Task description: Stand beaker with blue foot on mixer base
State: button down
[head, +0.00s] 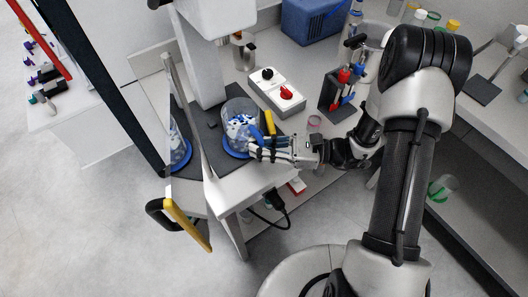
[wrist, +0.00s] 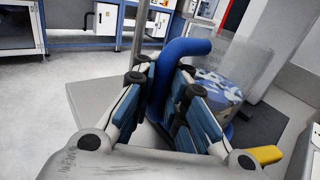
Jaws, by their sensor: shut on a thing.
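The clear beaker (head: 239,112) has a blue foot, a blue handle and blue-and-white contents. It is upright over the dark mixer base (head: 212,166), under the white mixer head; whether its foot touches the plate I cannot tell. My gripper (head: 256,147) reaches in from the right and is shut on the beaker's handle. In the wrist view the blue handle (wrist: 170,75) stands between my fingers (wrist: 160,105), with the beaker (wrist: 222,80) behind it. The foot is partly hidden by my fingers there.
A control box (head: 277,91) with black and red knobs and a tube rack (head: 340,96) stand behind. A yellow piece (head: 269,122) is beside the beaker.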

aim_at(247, 140)
jog(key=shift+w+a, duration=0.55)
jog(key=shift+w, duration=0.25)
jog(key=shift+w+a, duration=0.5)
jog(key=shift+w, duration=0.25)
jog(key=shift+r, duration=0.1)
jog(key=shift+f+b, duration=0.3)
jog(key=shift+f, duration=0.2)
jog(key=c, duration=1.5)
grip_release()
jog(key=shift+c, duration=0.2)
jog(key=d, duration=1.2)
jog(key=shift+s, duration=0.4)
